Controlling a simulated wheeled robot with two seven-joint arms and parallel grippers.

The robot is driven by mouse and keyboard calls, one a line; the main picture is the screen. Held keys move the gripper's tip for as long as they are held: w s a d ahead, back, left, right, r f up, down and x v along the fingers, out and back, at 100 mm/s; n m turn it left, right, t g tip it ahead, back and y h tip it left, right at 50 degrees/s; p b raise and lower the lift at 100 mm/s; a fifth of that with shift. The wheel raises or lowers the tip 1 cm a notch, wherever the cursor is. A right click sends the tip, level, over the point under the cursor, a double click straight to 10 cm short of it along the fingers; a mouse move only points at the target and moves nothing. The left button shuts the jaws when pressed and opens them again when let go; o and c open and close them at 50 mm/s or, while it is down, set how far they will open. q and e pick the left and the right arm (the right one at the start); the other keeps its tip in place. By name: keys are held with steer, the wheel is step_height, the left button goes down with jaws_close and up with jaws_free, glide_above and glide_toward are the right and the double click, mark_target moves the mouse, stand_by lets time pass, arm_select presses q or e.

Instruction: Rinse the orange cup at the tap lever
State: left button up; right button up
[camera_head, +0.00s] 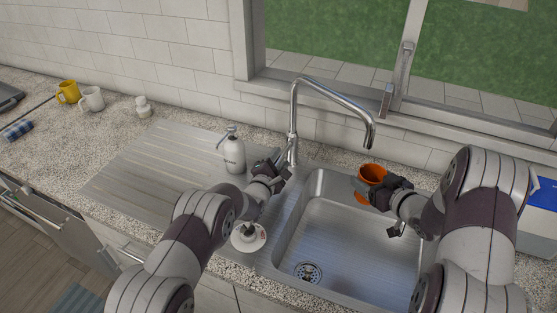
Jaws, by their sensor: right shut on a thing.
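The orange cup (372,173) is above the back right part of the sink basin, under and slightly right of the tap spout's end. My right gripper (367,190) is shut on the cup and covers part of its side. The chrome tap (292,105) stands behind the sink, with its spout arching to the right. My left gripper (280,164) is beside the tap's base, where the lever is hard to make out behind the fingers. I cannot tell whether the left fingers touch the lever or are apart. No water stream is clearly visible.
A white pump bottle (234,156) stands left of my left gripper. Another white, dark-topped item (248,237) is below my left forearm. The steel sink basin (330,245) is otherwise empty. Yellow (68,92) and white mugs (92,98) stand far left. A blue-white box (541,205) is far right.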

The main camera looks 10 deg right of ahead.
arm_select(q)
steer(key=f+v, duration=0.1)
steer(key=v, duration=1.1)
steer(key=shift+r, duration=0.5)
arm_select(e)
steer(key=shift+s, duration=0.1)
arm_select(q)
steer(key=shift+r+p, duration=1.05)
arm_select(e)
steer(key=s+a, duration=0.1)
steer(key=s, duration=0.6)
steer(key=shift+s+a, duration=0.35)
steer(key=shift+a, duration=0.05)
